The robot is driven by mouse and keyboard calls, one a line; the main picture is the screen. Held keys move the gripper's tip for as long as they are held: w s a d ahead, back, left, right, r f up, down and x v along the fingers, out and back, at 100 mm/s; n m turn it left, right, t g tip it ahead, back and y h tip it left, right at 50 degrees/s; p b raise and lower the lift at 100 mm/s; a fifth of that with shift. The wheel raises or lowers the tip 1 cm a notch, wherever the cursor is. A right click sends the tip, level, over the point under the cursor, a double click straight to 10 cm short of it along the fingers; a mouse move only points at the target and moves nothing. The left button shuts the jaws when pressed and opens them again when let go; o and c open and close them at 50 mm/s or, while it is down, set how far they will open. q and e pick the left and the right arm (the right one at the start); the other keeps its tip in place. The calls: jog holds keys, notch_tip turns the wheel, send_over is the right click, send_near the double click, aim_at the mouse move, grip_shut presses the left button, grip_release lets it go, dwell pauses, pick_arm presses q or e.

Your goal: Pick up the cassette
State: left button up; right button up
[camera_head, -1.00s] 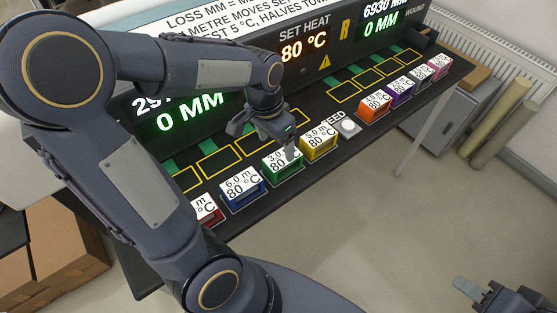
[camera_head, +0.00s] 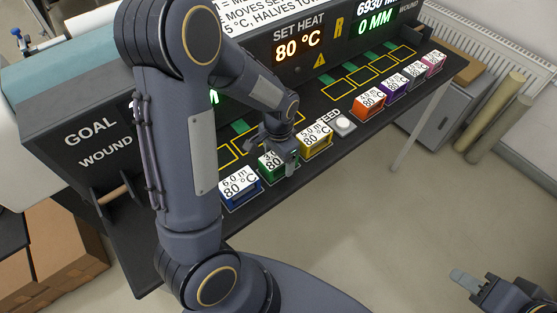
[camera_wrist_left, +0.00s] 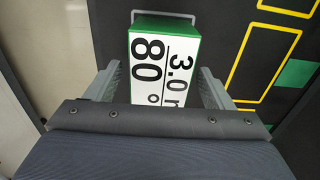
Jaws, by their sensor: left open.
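The green cassette (camera_head: 266,164), with a white label reading 3.0 m and 80 °C, stands on the dark bench in the row of cassettes. My left gripper (camera_head: 285,153) is open right over it and hides part of its label. In the left wrist view the cassette (camera_wrist_left: 164,62) lies between the two spread fingers of the gripper (camera_wrist_left: 162,88), with a gap visible on the left. I cannot tell how far down the fingers reach. My right gripper (camera_head: 475,286) is at the lower right, away from the bench, its jaw opening unclear.
A blue cassette (camera_head: 240,190) stands to the left and a yellow one (camera_head: 316,143) to the right. A white round button (camera_head: 344,123) and an orange cassette (camera_head: 369,104) follow. Outlined slots and a display panel (camera_head: 298,44) lie behind. My left arm covers the bench's left part.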

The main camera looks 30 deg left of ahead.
pick_arm(q)
jog(key=shift+c, duration=0.3)
jog(key=c, duration=1.1)
jog(key=shift+r, duration=0.15)
jog(key=shift+r, duration=0.25)
notch_tip(320, 180, up, 2)
jog(key=shift+r, duration=0.2)
jog(key=s+d+r, duration=0.1)
jog(key=d+r, duration=0.2)
jog(key=d, duration=0.1)
jog(key=s+d+r+b, duration=0.1)
jog(key=d+r, duration=0.2)
jog(key=d, duration=0.2)
jog(key=s+d+r+b, duration=0.1)
jog(key=d+r, duration=0.3)
jog(key=shift+s+d, duration=0.15)
jog(key=shift+d, duration=0.2)
